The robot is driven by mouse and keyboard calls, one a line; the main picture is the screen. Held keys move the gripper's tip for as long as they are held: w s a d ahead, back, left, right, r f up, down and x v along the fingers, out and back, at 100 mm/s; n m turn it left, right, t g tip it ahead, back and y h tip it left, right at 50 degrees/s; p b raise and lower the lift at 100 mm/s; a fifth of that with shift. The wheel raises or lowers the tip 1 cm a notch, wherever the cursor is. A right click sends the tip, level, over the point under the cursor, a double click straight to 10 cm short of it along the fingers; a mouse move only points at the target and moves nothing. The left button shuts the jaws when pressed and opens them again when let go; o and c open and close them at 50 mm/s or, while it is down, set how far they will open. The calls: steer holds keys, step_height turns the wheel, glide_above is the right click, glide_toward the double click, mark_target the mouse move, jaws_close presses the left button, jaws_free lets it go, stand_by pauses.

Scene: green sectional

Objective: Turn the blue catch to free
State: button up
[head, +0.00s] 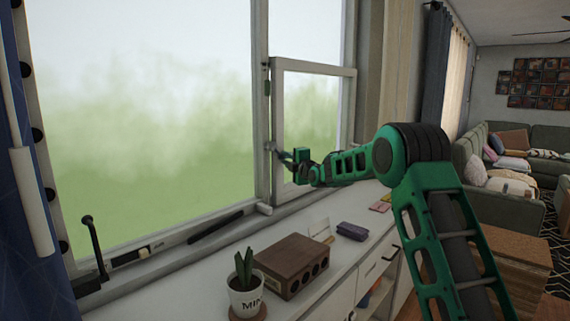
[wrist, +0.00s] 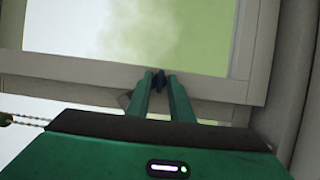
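The blue catch (wrist: 159,80) shows in the wrist view as a small dark blue piece at the lower rail of the window sash. My gripper (wrist: 161,76) has one green finger on each side of it, and the catch fills the narrow gap between the fingertips. In the head view my gripper (head: 281,153) reaches left to the left side of the small sash frame (head: 277,120). The catch is too small and covered to make out there. The fingers hide part of it in the wrist view, so I cannot tell which way it is turned.
Below the window, a white cabinet top (head: 335,275) carries a brown perforated brick (head: 290,265), a potted plant (head: 245,285) and a dark purple case (head: 352,231). A black crank handle (head: 93,245) stands at the left of the sill. A beaded chain (wrist: 25,121) hangs near my gripper.

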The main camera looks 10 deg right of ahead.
steer(key=shift+a+f, duration=0.1)
steer(key=shift+a, duration=0.1)
jaws_close()
steer(key=shift+d, duration=0.15)
steer(key=shift+m, duration=0.3)
steer(key=m+g, duration=0.1)
steer(key=m, duration=0.2)
steer(key=m+g, duration=0.2)
steer(key=m, duration=0.1)
steer(key=shift+w+d+m, duration=0.1)
steer(key=shift+d+m, duration=0.1)
steer(key=shift+m, duration=0.1)
steer(key=m+g+y, duration=0.1)
steer(key=m, duration=0.2)
steer(key=m+g+y, duration=0.2)
steer(key=m, duration=0.1)
steer(key=shift+w+d+r+g, duration=0.15)
steer(key=shift+d+r+g, duration=0.05)
steer(key=shift+g, duration=0.1)
steer(key=shift+m+y, duration=0.3)
